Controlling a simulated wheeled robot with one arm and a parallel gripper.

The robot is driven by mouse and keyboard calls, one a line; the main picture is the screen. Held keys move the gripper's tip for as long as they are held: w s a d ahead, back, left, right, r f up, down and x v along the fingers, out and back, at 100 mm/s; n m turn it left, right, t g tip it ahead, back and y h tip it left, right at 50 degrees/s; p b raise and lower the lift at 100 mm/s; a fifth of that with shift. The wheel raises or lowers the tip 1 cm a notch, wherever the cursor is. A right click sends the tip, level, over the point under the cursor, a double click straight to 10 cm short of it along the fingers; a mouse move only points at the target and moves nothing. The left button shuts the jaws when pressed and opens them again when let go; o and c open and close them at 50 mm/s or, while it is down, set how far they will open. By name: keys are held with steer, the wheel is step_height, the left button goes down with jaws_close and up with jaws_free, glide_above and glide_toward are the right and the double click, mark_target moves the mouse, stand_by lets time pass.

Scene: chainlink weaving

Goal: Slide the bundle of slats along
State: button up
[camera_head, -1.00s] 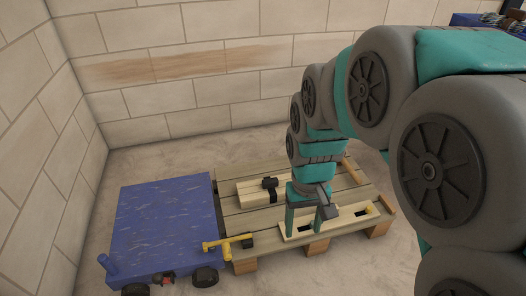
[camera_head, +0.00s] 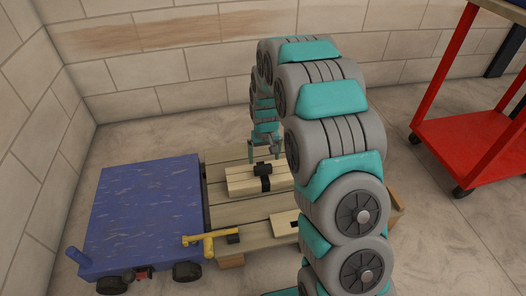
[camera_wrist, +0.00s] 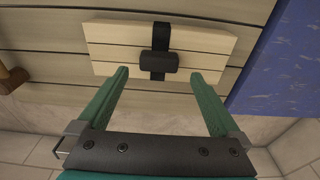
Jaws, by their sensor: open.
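The bundle of slats (camera_head: 240,184) is a stack of pale wooden slats bound by a black strap with a black block on top (camera_head: 263,169). It lies on the wooden pallet (camera_head: 228,212). In the wrist view the bundle (camera_wrist: 115,46) is ahead of the fingers, with the strap in the middle. My gripper (camera_head: 265,147) is open and empty at the wall side of the bundle. In the wrist view the green fingers of my gripper (camera_wrist: 160,75) are spread, with tips by the bundle's near edge. Contact cannot be told.
A blue platform cart (camera_head: 145,210) stands left of the pallet. A yellow handle (camera_head: 208,241) lies near their shared front corner. A pale slotted board (camera_head: 284,223) on the pallet is partly hidden by my arm. A red trolley (camera_head: 468,142) stands at right. The brick wall is behind.

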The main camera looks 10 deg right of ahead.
mark_target(263, 167)
steer(key=shift+w+f, duration=0.6)
steer(key=shift+w, duration=0.15)
steer(key=shift+w+f+b, duration=0.15)
steer(key=shift+w+f, duration=0.05)
steer(key=shift+f, duration=1.75)
steer(key=shift+w+f+b, duration=0.15)
steer(key=shift+f, duration=1.75)
steer(key=shift+c, duration=0.2)
steer(key=shift+r, duration=0.1)
jaws_close()
